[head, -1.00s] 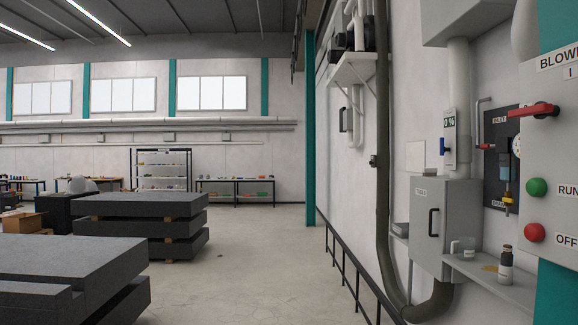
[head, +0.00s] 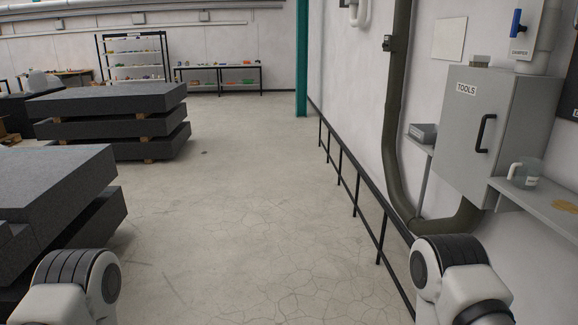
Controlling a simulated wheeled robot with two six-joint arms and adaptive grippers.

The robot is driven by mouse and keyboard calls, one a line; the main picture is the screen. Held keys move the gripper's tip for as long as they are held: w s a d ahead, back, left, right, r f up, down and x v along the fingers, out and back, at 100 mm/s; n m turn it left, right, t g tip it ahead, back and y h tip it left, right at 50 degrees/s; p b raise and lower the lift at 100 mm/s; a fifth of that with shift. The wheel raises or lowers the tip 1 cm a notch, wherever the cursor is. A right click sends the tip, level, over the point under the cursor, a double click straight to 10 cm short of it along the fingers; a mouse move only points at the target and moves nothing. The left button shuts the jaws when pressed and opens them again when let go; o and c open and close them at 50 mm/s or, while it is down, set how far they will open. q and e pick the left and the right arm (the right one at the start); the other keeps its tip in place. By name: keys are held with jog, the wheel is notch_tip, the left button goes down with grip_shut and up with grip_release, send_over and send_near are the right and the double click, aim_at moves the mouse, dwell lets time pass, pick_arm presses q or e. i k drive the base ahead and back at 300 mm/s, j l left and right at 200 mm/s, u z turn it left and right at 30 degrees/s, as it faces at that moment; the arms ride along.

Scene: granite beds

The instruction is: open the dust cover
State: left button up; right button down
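I cannot make out a dust cover in this view. Parts of both my arms show at the bottom edge, one at the left and one at the right. Neither gripper is in view, so I cannot see their fingers or whether they hold anything.
A black railing (head: 356,192) and thick pipe (head: 398,110) run along that wall. Granite slabs (head: 108,112) stand left. The middle floor is clear.

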aim_at(385, 45)
jog(key=i+j, duration=0.1)
jog(key=i, duration=3.35)
jog(key=i+l+z, duration=0.15)
jog(key=i+z, duration=0.15)
jog(key=i, duration=0.2)
jog(key=i+z, duration=0.3)
jog(key=i, duration=0.15)
jog(key=i+j+z, duration=0.1)
jog(key=i+z, duration=0.25)
jog(key=i, duration=0.15)
jog(key=i+j+z, duration=0.3)
jog(key=i, duration=0.2)
jog(key=i+j+z, duration=0.3)
jog(key=i, duration=0.15)
jog(key=i+j+z, duration=0.5)
jog(key=z, duration=0.3)
